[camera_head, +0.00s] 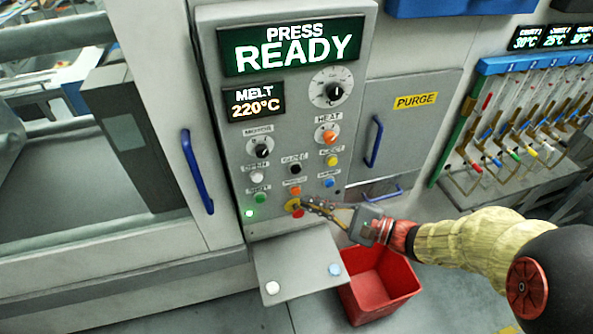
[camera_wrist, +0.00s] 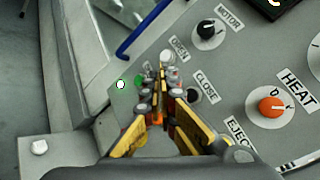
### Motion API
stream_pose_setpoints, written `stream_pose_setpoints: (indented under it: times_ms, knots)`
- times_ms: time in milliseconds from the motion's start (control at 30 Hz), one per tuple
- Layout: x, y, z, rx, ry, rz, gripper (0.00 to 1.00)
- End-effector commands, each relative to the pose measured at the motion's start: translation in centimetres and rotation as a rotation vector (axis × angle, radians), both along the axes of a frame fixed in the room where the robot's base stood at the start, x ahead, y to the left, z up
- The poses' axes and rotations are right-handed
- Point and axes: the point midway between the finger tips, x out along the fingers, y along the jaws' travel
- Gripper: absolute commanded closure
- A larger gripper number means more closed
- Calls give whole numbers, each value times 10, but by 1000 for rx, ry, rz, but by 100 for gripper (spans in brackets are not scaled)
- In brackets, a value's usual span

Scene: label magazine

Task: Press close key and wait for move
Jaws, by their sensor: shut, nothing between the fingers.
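The control panel (camera_head: 222,132) carries a black button (camera_head: 296,169) under the label CLOSE. In the wrist view the CLOSE button (camera_wrist: 194,95) shows just right of my fingers. My gripper (camera_head: 306,203) is shut and empty. In the head view it overlaps the yellow-and-red button at the panel's bottom; I cannot tell whether it touches the panel. In the wrist view my fingertips (camera_wrist: 161,78) are near the white OPEN button (camera_wrist: 167,58). The top display (camera_head: 293,45) reads PRESS READY. A green lamp (camera_head: 250,213) is lit at the panel's lower left.
A grey shelf (camera_head: 300,270) with two round buttons juts out below the panel. A red bin (camera_head: 378,285) stands under my arm. A blue door handle (camera_head: 197,171) is to the left, and a PURGE cabinet (camera_head: 415,130) is to the right.

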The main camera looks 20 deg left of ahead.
Motion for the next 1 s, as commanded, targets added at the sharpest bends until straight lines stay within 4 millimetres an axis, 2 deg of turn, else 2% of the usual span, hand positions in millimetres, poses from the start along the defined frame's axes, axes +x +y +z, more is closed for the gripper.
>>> stream_pose_setpoints:
  times_ms: [600, 1000]
  knots:
    - [61, 38, -2, -1, 0, 2, 100]
    - [68, 43, 0, -1, 0, 1, 100]
